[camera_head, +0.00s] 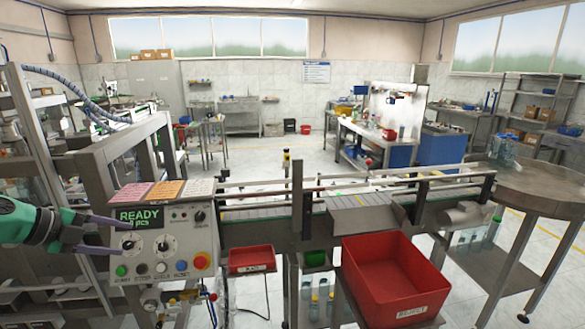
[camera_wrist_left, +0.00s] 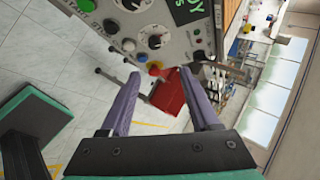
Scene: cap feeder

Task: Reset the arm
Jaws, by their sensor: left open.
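My left gripper (camera_head: 122,236) comes in from the left edge, in front of the left side of the control panel (camera_head: 184,243). Its two purple fingers are apart with nothing between them; in the left wrist view the open gripper (camera_wrist_left: 165,80) shows below the panel face (camera_wrist_left: 128,22). The panel has a display (camera_head: 139,218) reading READY, dark knobs, a row of small buttons and a large red button (camera_head: 201,260). In the head view the fingers overlap the panel's left part; I cannot tell whether they touch it. My right gripper is not in view.
A conveyor (camera_head: 350,200) runs right from the panel to a round steel table (camera_head: 535,185). A large red bin (camera_head: 395,275) and a small red tray (camera_head: 250,259) sit in front. A metal machine frame (camera_head: 110,150) stands behind my left arm. Open floor lies beyond the conveyor.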

